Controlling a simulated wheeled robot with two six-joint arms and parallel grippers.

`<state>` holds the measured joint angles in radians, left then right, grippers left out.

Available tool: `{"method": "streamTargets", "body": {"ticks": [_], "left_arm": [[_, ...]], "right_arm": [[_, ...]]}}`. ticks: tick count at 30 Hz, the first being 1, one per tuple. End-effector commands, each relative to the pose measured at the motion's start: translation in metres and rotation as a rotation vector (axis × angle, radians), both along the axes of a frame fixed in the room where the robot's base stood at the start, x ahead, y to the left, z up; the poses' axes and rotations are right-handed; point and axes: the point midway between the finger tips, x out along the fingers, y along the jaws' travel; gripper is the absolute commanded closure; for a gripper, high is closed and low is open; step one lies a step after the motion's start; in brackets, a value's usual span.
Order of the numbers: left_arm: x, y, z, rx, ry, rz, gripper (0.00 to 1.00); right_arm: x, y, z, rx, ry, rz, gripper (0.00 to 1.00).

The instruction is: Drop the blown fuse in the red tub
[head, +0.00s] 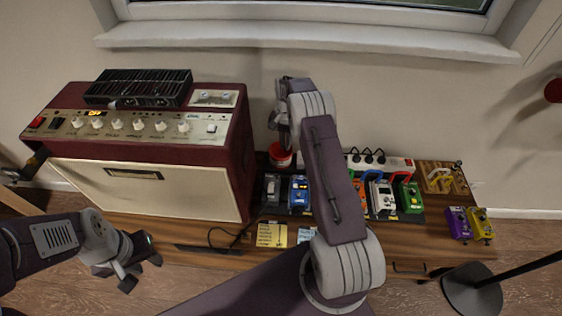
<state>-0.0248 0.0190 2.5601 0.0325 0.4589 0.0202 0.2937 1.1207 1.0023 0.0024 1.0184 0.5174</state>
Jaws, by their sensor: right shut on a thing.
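The red tub (280,157) stands on the wooden bench between the amplifier and the pedals, and its pale inside partly shows. My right arm reaches over the bench, and my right gripper (279,128) points down just above the tub. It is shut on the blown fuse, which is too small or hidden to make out. My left gripper (143,273) is open and empty, in front of the bench at the lower left.
A dark red amplifier (150,150) fills the bench's left side, close to the tub. My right arm hides part of the pedal row.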

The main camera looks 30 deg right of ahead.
Motion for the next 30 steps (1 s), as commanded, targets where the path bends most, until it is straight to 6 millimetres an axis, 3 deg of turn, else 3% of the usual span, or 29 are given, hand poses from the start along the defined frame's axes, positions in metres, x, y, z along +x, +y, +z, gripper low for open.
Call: {"method": "streamTargets", "body": {"ticks": [7,10,11,20,23,30], "left_arm": [[0.0,0.0,-0.003,0.0,0.0,0.0,0.64],[0.0,0.0,-0.003,0.0,0.0,0.0,0.64],[0.0,0.0,-0.003,0.0,0.0,0.0,0.64],[0.0,0.0,-0.002,0.0,0.0,0.0,0.64],[0.0,0.0,0.001,0.0,0.0,0.0,0.64],[0.0,0.0,0.01,0.0,0.0,0.0,0.64]], "right_arm": [[0.0,0.0,-0.003,-0.001,-0.001,0.0,1.0],[0.0,0.0,-0.003,-0.001,-0.001,0.0,0.7],[0.0,0.0,-0.003,-0.001,-0.001,0.0,0.67],[0.0,0.0,-0.001,0.0,-0.001,0.0,0.67],[0.001,0.0,0.012,-0.002,-0.004,0.0,0.67],[0.001,0.0,0.066,-0.002,-0.004,0.0,0.67]]}}
